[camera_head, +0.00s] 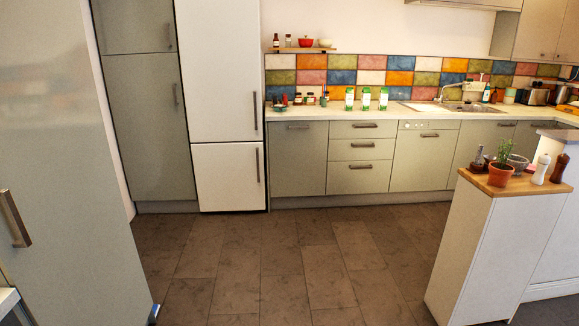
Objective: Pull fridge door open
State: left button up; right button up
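A tall white fridge (218,70) stands against the back wall, left of the middle. Its upper door has a dark vertical handle (255,110) near the right edge. Its lower white door (226,178) has a similar handle (258,165). Both doors look closed. A large grey-green door panel (75,170) stands much closer at the far left, with a metal handle (14,218); I cannot tell what is behind it. Neither of my grippers can be made out in the view.
A tall grey-green cabinet (146,120) adjoins the fridge on its left. Lower cabinets (298,160) run to its right. A white island (505,235) with a potted plant (502,165) stands at the right. The dark tiled floor (300,260) between is clear.

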aim_at(219, 41)
jog(key=i, duration=3.2)
jog(key=i+z, duration=0.1)
jog(key=i, duration=0.55)
jog(key=i+j+z, duration=0.1)
jog(key=i, duration=0.55)
jog(key=i+j, duration=0.15)
jog(key=i, duration=0.5)
